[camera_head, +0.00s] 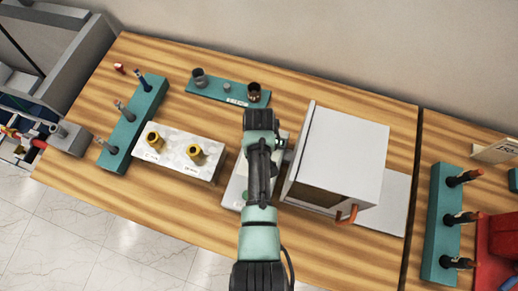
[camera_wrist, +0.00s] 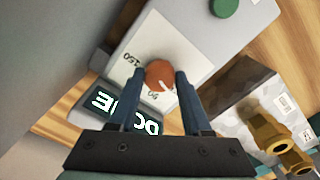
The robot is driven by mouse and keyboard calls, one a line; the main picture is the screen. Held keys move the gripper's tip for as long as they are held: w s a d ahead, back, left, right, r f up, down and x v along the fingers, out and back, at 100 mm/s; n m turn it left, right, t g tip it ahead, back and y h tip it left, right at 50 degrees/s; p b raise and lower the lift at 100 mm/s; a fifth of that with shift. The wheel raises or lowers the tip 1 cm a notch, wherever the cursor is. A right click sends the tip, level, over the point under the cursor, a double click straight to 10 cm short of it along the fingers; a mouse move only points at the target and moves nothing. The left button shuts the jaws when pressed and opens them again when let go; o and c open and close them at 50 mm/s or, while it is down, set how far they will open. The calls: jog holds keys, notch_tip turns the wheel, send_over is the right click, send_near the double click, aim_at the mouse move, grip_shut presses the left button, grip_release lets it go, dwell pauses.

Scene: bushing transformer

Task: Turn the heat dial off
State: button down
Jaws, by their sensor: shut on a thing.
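The heat dial (camera_wrist: 160,74) is a round orange-brown knob with a white mark, on a white scale printed with numbers such as 150 and 50. My gripper (camera_wrist: 167,80) has its two blue fingers on either side of the dial, shut on it. A display (camera_wrist: 125,107) beside the dial reads DONE in light green, upside down in the wrist view. A green round button (camera_wrist: 224,7) sits on the same light panel (camera_wrist: 190,28). In the head view my arm hides the dial and most of the panel (camera_head: 234,191).
A metal block (camera_head: 178,153) with two yellow bushings is to the left. Teal racks (camera_head: 135,122) stand farther left and at the back. Bare wood lies in front.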

jog(key=shift+n, duration=0.3)
jog(key=shift+c, duration=1.7)
grip_release()
notch_tip(320, 180, up, 13)
jog(key=b, duration=0.2)
